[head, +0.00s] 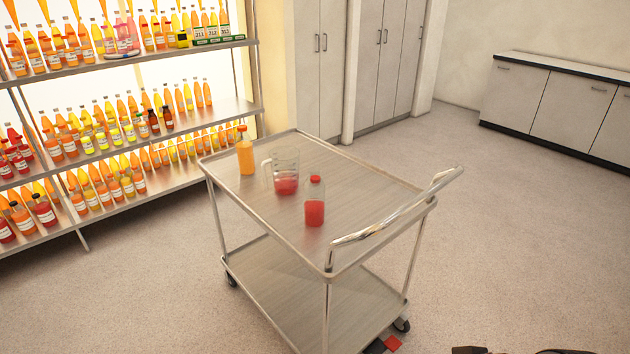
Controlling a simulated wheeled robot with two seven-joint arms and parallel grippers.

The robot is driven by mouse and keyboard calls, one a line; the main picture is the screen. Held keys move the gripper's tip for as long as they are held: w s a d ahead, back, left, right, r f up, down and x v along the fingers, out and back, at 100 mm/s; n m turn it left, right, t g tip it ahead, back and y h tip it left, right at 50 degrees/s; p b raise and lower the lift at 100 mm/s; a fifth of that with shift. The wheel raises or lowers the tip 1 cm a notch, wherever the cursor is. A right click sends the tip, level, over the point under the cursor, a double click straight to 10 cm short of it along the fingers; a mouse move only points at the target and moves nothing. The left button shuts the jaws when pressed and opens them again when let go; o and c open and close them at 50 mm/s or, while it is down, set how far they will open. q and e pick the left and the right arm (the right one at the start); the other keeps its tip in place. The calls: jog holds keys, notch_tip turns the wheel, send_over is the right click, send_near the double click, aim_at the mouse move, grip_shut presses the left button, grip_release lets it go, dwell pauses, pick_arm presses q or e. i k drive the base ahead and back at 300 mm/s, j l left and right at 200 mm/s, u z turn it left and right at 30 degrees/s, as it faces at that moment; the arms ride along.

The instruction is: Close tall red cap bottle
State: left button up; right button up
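A clear bottle (315,206) with red juice in its lower part stands upright on the cart's top. A red cap (316,179) shows at its mouth; how tightly it sits is too small to tell. A taller, slimmer bottle (246,157) of orange juice with an orange cap stands upright at the cart's far left. My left gripper is not in view.
A glass jug (286,180) with some red juice stands between the two bottles. The metal cart (365,179) has a handle (395,215) on its right side. Shelves (190,128) full of juice bottles stand at left. Floor at right is clear.

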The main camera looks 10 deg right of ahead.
aim_at(314, 188)
jog(key=i+j+z, duration=0.25)
jog(key=i+j, duration=0.3)
jog(key=i+j+z, duration=0.15)
jog(key=i+j, duration=0.15)
jog(key=i+j+z, duration=0.1)
jog(key=i+j, duration=0.2)
jog(key=i+j+z, duration=0.15)
jog(key=j, duration=0.3)
jog(key=i+j+z, duration=0.1)
jog(key=i+j, duration=0.2)
jog(key=i+j+z, duration=0.15)
jog(key=j, duration=0.35)
jog(key=i+j+z, duration=0.1)
jog(key=i+j, duration=0.15)
jog(key=j, duration=0.15)
